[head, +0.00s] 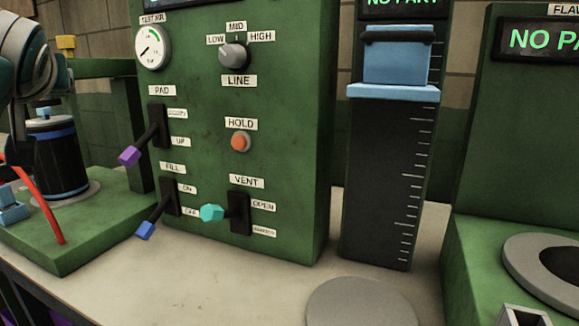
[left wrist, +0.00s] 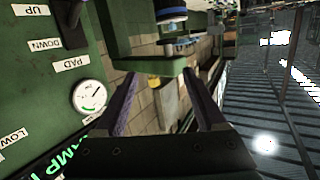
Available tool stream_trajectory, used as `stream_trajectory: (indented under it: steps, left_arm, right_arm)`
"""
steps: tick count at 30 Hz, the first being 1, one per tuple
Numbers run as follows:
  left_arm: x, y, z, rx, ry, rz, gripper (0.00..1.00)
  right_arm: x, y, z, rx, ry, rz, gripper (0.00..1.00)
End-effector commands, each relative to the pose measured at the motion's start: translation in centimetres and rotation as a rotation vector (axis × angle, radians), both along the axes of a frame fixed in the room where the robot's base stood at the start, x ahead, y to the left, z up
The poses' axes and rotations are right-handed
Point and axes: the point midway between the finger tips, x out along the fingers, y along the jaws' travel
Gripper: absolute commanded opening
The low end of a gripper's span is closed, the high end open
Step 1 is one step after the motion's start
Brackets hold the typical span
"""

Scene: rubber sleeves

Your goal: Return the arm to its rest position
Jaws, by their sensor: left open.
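My left arm (head: 28,60) comes in at the upper left of the head view, in front of the green test stand. In the left wrist view my left gripper (left wrist: 161,75) has its two dark fingers spread wide, with nothing between them. A black cylinder with a blue band (head: 55,160) stands upright on the green base at the left, below my arm. A dark, blue-banded part also shows at the top of the left wrist view (left wrist: 171,14), beyond the fingers. My right gripper is not seen.
A green panel (head: 285,130) carries a gauge (head: 152,47), a purple-tipped lever (head: 130,156), a blue-tipped lever (head: 146,230) and a teal-tipped lever (head: 212,213). A scaled column with a blue carriage (head: 395,62) stands right. A grey disc (head: 360,303) lies on the bench.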

Motion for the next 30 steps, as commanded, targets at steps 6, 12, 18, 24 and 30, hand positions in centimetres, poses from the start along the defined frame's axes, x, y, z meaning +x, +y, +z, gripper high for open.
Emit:
stream_trajectory:
  steps: [6, 12, 18, 24, 30]
  left_arm:
    - [-4.6, -0.4, -6.5, -0.038, 0.174, -0.030, 0.73]
    - [-13.0, -3.8, -14.6, -0.101, 0.463, -0.167, 0.73]
    - [-23.4, -9.5, -20.0, -0.183, 0.767, -0.388, 0.73]
    - [-32.0, -14.0, -21.5, -0.255, 0.987, -0.586, 0.73]
    - [-35.8, -16.1, -17.7, -0.290, 1.077, -0.683, 0.73]
  right_arm:
    - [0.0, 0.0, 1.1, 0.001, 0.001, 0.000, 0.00]
    - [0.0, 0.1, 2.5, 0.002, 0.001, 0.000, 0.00]
    - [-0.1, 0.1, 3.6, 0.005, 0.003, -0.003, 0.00]
    - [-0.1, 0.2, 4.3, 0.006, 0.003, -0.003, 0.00]
    - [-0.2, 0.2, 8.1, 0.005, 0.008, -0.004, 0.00]
